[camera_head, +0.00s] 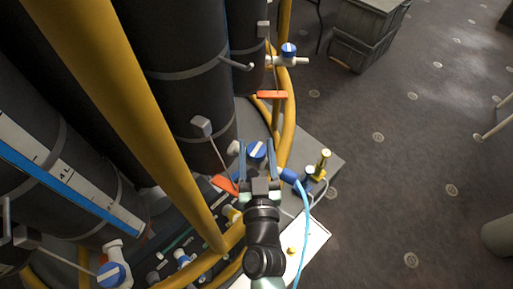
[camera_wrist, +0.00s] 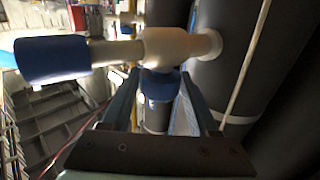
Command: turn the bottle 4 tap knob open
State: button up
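A blue tap knob (camera_head: 257,150) with a white bar mark sits on a white tap at the foot of a dark bottle (camera_head: 180,60). No number shows by it. My gripper (camera_head: 257,152) is open, one finger on each side of this knob. In the wrist view the blue knob (camera_wrist: 160,84) shows between the fingertips (camera_wrist: 160,80), below the white tap body (camera_wrist: 175,46). The fingers look apart from the knob, but contact is hard to judge. A blue hose end (camera_wrist: 50,58) sticks out of the tap to the left.
Yellow rails (camera_head: 140,110) run close to the left of my arm. Other blue tap knobs stand at the top (camera_head: 289,49) and lower left (camera_head: 111,273). A light blue hose (camera_head: 306,220) hangs right of my gripper. A grey crate (camera_head: 365,35) stands behind; floor at right is mostly clear.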

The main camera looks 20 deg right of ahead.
grip_shut()
jog(key=shift+f, duration=0.1)
